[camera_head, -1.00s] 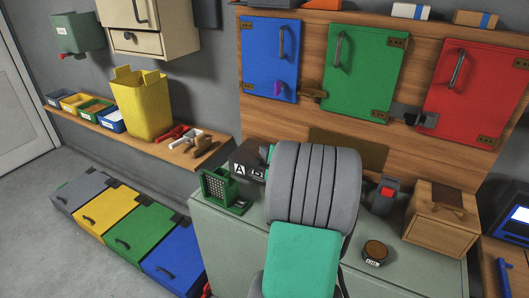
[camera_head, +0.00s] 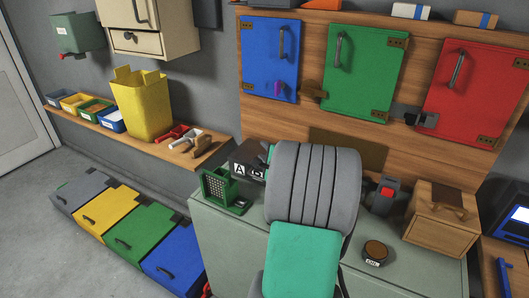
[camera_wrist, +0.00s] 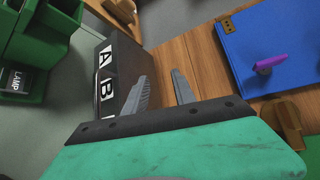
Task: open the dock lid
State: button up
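A dark box with white letter tiles A and B, which looks like the dock, sits on the grey-green cabinet at the back in the head view (camera_head: 246,155). I cannot clearly make out a separate lid edge or handle. My gripper (camera_wrist: 160,74) is open, its two grey fingers apart with nothing visible between them. The left finger overlaps the box's edge in the picture; contact cannot be told. My arm hides the gripper's fingers in the head view.
A green perforated holder (camera_head: 218,188) stands left of the dock. A grey tool with a red button (camera_head: 383,196), a round lidded tin (camera_head: 375,253) and a wooden box (camera_head: 441,218) stand right. Blue (camera_head: 270,58), green (camera_head: 364,72) and red (camera_head: 474,92) doors hang above.

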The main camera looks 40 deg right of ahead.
jog(key=shift+s, duration=0.1)
jog(key=v, duration=0.7)
jog(key=shift+s+a+b, duration=0.2)
jog(key=shift+s+b, duration=0.1)
jog(key=shift+b, duration=0.05)
jog(key=shift+r, duration=0.1)
jog(key=shift+c, duration=0.3)
